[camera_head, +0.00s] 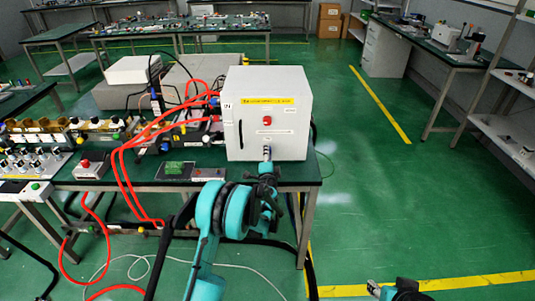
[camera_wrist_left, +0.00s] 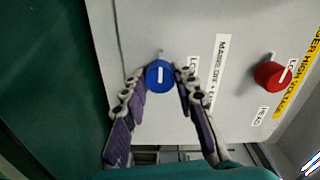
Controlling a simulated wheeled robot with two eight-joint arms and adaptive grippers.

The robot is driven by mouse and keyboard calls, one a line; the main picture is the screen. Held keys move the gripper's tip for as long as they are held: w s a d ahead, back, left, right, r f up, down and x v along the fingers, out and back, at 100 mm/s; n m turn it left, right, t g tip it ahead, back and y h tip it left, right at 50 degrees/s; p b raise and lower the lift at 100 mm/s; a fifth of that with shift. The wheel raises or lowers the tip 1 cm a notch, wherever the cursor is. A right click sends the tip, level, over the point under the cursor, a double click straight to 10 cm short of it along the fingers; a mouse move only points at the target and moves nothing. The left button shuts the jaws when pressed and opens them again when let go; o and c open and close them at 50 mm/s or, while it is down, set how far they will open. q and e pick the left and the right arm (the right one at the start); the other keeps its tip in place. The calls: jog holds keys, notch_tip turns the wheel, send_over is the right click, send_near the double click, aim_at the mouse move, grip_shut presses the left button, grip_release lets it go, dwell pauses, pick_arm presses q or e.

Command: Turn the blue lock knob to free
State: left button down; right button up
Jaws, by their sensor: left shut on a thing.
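The blue lock knob (camera_wrist_left: 159,74) is on the front panel of a white box (camera_head: 239,130). Its white pointer line stands about upright in the left wrist view. My left gripper (camera_wrist_left: 160,80) has one finger on each side of the knob and is shut on it. In the head view my left gripper (camera_head: 267,157) is at the lower front of the box and mostly covers the knob. My right gripper (camera_head: 373,288) is low at the bottom edge, away from the box; its jaws are too small to read.
A red knob (camera_head: 267,121) sits above the blue one on the panel; it also shows in the left wrist view (camera_wrist_left: 271,74). Red hoses (camera_head: 118,165) run left of the box. The table (camera_head: 200,186) holds other devices. The floor at right is clear.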

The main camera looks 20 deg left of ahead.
pick_arm(q)
jog(key=shift+n, duration=0.4)
jog(key=c, duration=1.2)
grip_release()
jog(key=v, duration=1.2)
